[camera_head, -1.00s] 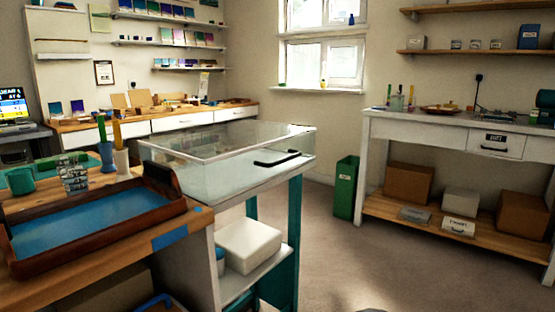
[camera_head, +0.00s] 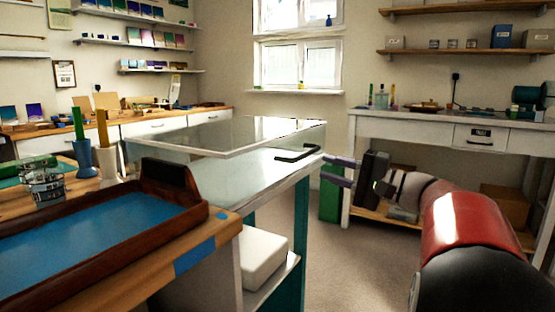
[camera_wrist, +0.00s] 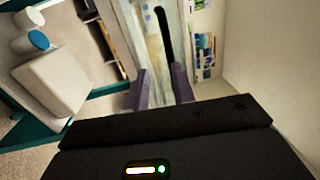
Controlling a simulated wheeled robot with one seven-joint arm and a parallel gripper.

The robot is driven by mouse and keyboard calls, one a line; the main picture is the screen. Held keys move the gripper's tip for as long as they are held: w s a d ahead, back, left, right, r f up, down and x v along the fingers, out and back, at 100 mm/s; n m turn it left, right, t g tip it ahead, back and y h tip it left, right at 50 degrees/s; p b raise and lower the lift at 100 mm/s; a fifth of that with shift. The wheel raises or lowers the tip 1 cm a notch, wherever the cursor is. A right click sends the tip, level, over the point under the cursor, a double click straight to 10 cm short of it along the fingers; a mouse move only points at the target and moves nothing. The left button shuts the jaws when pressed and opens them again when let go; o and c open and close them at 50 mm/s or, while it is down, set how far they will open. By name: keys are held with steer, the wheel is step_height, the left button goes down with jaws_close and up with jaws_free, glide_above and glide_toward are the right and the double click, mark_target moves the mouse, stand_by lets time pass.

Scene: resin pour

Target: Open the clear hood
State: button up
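The clear hood (camera_head: 215,137) is a low see-through box with pale edges, lying lowered on a white stand. Its black bar handle (camera_head: 298,153) is on the right side and also shows in the wrist view (camera_wrist: 164,32). My gripper (camera_head: 323,168) is open and empty, just right of the handle with its fingers pointing at it. In the wrist view my two grey fingers (camera_wrist: 160,78) are apart, and the handle lies beyond their tips, roughly in line with the gap. I see no contact with the handle.
A wooden tray with a blue base (camera_head: 110,235) sits on the workbench at the near left. A white box (camera_head: 262,258) stands on the shelf under the hood. A green bin (camera_head: 330,203) stands behind my gripper. Open floor lies between hood stand and right bench.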

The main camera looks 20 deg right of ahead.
mark_target(308, 153)
steer(key=shift+t, duration=0.5)
steer(key=x, duration=0.4)
steer(key=d+r+x, duration=0.1)
steer(key=x, duration=0.2)
steer(key=shift+w, duration=0.2)
steer(key=shift+c, duration=0.3)
jaws_close()
